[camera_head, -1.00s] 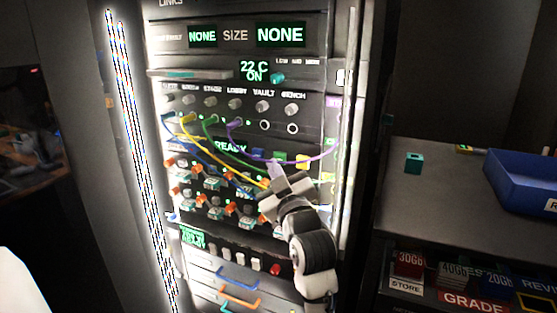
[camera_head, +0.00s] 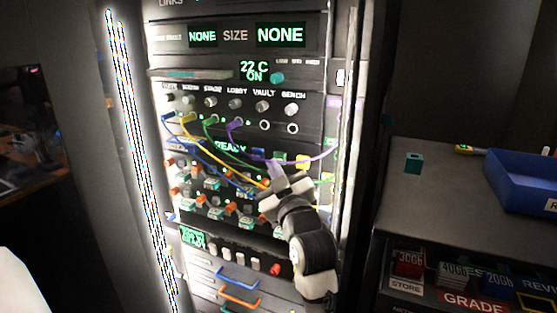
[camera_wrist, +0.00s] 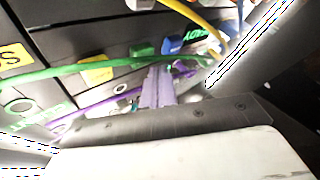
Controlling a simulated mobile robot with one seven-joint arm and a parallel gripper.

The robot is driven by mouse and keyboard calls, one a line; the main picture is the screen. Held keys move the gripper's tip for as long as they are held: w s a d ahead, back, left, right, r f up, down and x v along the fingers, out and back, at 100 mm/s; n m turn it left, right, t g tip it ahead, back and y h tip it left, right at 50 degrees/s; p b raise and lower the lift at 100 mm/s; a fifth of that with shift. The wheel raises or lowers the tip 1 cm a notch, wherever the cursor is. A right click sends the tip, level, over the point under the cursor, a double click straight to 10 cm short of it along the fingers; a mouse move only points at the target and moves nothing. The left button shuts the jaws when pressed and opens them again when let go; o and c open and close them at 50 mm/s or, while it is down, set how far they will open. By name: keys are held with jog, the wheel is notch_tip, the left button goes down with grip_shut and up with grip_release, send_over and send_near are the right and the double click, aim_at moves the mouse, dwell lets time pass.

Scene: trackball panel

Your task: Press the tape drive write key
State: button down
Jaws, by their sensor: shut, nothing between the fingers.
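The tape drive's dark front has a green READY display (camera_head: 230,147) and a row of keys: a blue key (camera_head: 258,155), a green key (camera_head: 280,158) and a yellow key (camera_head: 302,161). I cannot read which is the write key. My gripper (camera_head: 275,171) is shut and empty, its pale purple fingers pointing at the panel just below the blue and green keys. In the wrist view, the fingertips (camera_wrist: 158,72) are close to the green key (camera_wrist: 140,47) and blue key (camera_wrist: 172,45). The yellow key (camera_wrist: 97,72) is farther left. I cannot tell whether they touch.
Green, yellow, blue and purple cables hang across the panel; a green cable (camera_wrist: 85,66) and a purple cable (camera_wrist: 95,107) run near my fingers. Lit switches (camera_head: 212,184) sit below. A grey counter (camera_head: 440,190) with a blue bin (camera_head: 520,182) stands right.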

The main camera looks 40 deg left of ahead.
jog(key=shift+w, duration=0.15)
jog(key=shift+w+a, duration=0.1)
jog(key=shift+w, duration=0.15)
jog(key=shift+w+a, duration=0.1)
jog(key=shift+w, duration=0.35)
dwell(0.6)
jog(key=shift+s, duration=0.1)
jog(key=shift+s+d, duration=0.2)
jog(key=shift+s, duration=0.55)
jog(key=shift+s+d, duration=0.2)
jog(key=shift+s, duration=0.6)
jog(key=shift+s+d, duration=0.2)
jog(key=shift+s, duration=0.65)
jog(key=shift+s+d, duration=0.2)
jog(key=shift+s, duration=0.6)
